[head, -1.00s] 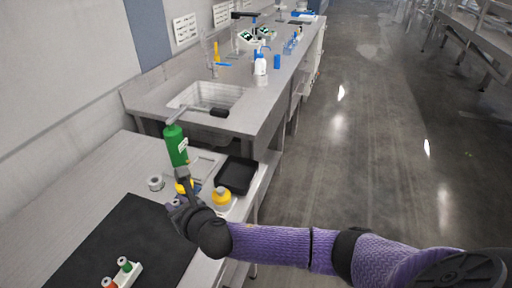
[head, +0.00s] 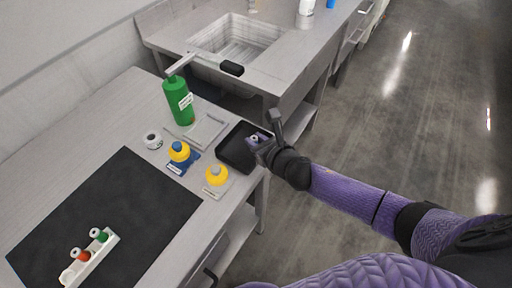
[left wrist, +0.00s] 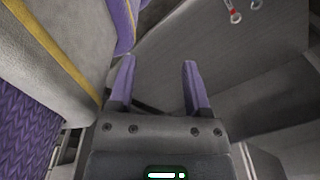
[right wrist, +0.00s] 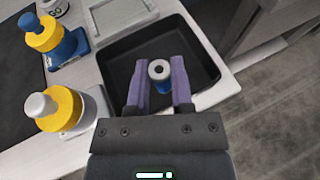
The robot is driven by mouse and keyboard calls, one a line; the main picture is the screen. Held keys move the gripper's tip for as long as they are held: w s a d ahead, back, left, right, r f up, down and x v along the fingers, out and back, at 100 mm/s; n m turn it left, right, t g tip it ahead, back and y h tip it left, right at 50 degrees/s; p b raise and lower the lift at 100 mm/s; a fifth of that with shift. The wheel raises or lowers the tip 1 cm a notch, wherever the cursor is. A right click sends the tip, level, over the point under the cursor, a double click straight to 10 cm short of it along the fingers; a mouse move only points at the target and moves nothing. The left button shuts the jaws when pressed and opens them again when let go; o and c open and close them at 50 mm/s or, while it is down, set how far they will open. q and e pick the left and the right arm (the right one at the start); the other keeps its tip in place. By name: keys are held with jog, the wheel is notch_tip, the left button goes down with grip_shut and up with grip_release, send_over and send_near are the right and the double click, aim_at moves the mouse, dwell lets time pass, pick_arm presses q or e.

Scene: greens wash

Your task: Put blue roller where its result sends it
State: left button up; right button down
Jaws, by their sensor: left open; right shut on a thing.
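The blue roller (right wrist: 161,84), with a pale ring-shaped top, is between the fingers of my right gripper (right wrist: 158,88). My right gripper also shows in the head view (head: 257,142), at the right side of the black tray (head: 230,158). In the right wrist view the roller lies over the inside of the black tray (right wrist: 120,67); I cannot tell whether it touches the tray floor. My left gripper (left wrist: 158,82) is open and empty, and shows only in the left wrist view.
A white rack (head: 82,270) with orange and green rollers is on the dark mat (head: 120,205). The sink (head: 235,38) is behind.

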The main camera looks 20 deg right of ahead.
notch_tip(320, 180, down, 2)
jog(key=shift+f+b, duration=0.1)
jog(key=shift+b, duration=0.2)
jog(key=shift+r, duration=0.25)
pick_arm(q)
jog(key=shift+w+d+f, duration=0.1)
jog(key=shift+d+f, duration=0.25)
jog(key=shift+f, duration=0.25)
pick_arm(e)
jog(key=shift+f, duration=0.1)
jog(key=c, duration=1)
grip_release()
jog(key=shift+f, duration=0.1)
jog(key=o, duration=0.5)
pick_arm(q)
jog(key=shift+d, duration=0.25)
